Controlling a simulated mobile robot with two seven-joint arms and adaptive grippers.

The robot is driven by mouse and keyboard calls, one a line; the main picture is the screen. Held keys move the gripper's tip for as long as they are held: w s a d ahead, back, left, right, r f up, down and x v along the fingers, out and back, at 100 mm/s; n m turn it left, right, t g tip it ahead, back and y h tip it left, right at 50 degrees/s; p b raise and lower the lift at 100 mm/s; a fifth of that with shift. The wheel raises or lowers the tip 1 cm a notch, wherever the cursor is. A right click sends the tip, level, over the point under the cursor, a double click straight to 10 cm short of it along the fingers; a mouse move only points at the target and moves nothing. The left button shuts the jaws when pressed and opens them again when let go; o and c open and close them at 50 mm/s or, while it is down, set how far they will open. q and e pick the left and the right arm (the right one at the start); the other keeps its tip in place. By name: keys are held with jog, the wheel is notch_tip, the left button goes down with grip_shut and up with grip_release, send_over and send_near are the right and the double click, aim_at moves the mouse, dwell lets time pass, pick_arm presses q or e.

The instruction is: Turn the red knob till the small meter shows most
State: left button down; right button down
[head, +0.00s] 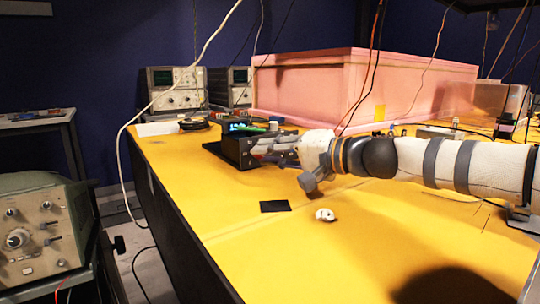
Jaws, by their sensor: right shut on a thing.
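My right gripper (272,148) comes in from the right and is shut at the right side of a small dark box (232,151) on the yellow table. Something blue and green (241,127) shows on top of the box, too small to make out. I cannot pick out the small meter or read any pointer. My left gripper is not in view.
A pink foam enclosure (350,88) stands behind my right arm. Oscilloscopes (176,90) stand at the back left. A black square (275,206) and a small white lump (325,214) lie on the yellow table (225,225). Its front is mostly clear. Thin cables hang down.

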jog(key=c, duration=1.4)
grip_release()
jog(key=shift+c, duration=0.2)
jog(key=v, duration=1.2)
